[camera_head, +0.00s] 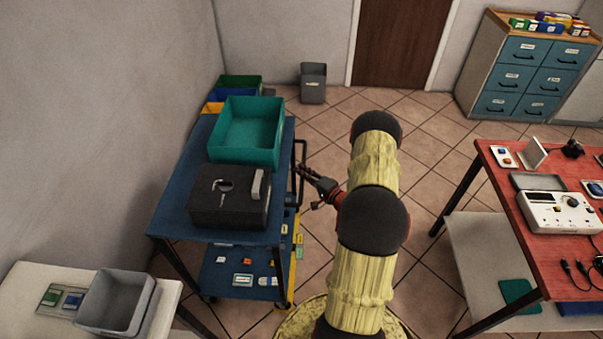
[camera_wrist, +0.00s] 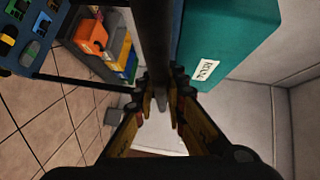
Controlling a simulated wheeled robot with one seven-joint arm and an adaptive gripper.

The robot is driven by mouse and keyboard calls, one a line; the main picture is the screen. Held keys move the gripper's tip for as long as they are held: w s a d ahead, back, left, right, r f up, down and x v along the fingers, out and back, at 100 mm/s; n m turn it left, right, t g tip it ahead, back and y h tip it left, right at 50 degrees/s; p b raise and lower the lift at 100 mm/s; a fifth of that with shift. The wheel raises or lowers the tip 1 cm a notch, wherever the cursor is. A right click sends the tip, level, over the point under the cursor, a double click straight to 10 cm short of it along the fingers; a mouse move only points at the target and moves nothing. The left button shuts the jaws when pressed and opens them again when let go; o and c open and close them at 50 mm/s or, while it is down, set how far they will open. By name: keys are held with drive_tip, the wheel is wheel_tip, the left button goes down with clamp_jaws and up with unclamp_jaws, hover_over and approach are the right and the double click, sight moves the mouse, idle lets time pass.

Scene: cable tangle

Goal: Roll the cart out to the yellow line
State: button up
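The blue cart (camera_head: 178,199) stands along the left wall, with a teal bin (camera_head: 246,133) and a black box (camera_head: 229,199) on its top. Its dark handle (camera_head: 301,160) is on the right side. My gripper (camera_head: 308,184) is at that handle, reaching from the right. In the wrist view a dark bar (camera_wrist: 154,35) runs down between the spread fingers of my gripper (camera_wrist: 162,90). I cannot tell whether the fingers touch it. A yellow strip (camera_head: 284,308) shows low beside the cart's near right corner; the cart hides part of it.
The red-topped bench (camera_head: 510,205) stands at the right, with tiled floor between it and the cart. A pale table with a grey bin (camera_head: 117,301) is close to the cart's near end. A grey waste bin (camera_head: 313,82) and brown door (camera_head: 402,40) are at the back.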

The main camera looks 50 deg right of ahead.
drive_tip(key=o, duration=0.5)
drive_tip(key=s+a+r, duration=0.1)
drive_tip(key=s, duration=1)
drive_tip(key=shift+s+a+r, duration=0.25)
drive_tip(key=shift+s+a, duration=0.05)
drive_tip(key=shift+s, duration=0.1)
